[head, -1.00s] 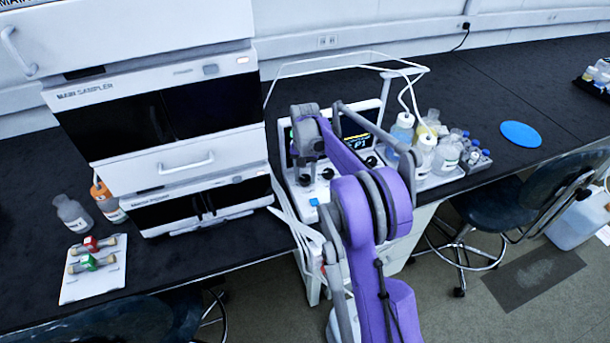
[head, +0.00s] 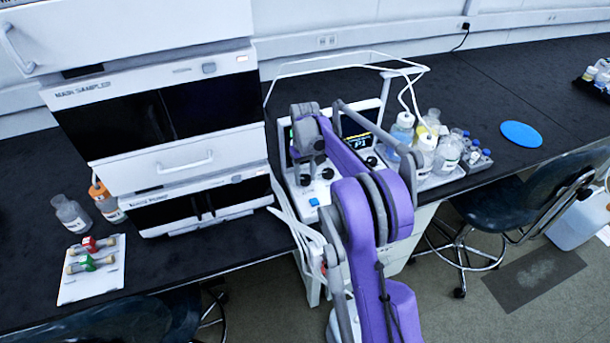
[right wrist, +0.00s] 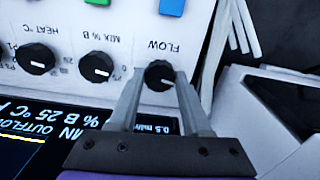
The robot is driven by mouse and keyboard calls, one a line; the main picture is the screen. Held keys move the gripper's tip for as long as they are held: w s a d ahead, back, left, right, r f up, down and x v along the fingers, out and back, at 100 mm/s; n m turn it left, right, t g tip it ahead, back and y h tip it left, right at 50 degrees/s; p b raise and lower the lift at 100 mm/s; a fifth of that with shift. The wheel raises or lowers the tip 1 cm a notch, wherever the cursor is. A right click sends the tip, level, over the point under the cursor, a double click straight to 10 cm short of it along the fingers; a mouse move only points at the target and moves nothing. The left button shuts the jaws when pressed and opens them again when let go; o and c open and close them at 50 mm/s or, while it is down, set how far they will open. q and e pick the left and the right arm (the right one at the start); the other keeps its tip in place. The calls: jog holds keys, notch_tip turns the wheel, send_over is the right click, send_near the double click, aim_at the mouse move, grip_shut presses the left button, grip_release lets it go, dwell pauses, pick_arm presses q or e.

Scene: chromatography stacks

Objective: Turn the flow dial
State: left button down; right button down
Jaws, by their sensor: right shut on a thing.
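The flow dial (right wrist: 159,75) is a round black knob with a white pointer mark, under the printed word FLOW, which appears upside down in the right wrist view. My right gripper (right wrist: 157,78) is shut on it, with one finger on each side of the knob. In the head view my right gripper (head: 305,170) reaches down to the left end of the knob row on the white instrument panel, and its wrist hides part of the screen. My left gripper is not in view.
The mix dial (right wrist: 96,68) and heat dial (right wrist: 39,55) sit beside the flow dial. A blue button (head: 313,202) is near it. A stacked sampler (head: 180,165) stands left, and several bottles (head: 425,150) stand right. The bench is clear around a blue disc (head: 520,134).

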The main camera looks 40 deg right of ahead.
aim_at(305, 178)
dwell(0.3)
jog(key=shift+c, duration=1.8)
grip_release()
notch_tip(305, 178, up, 11)
jog(key=shift+p, duration=0.35)
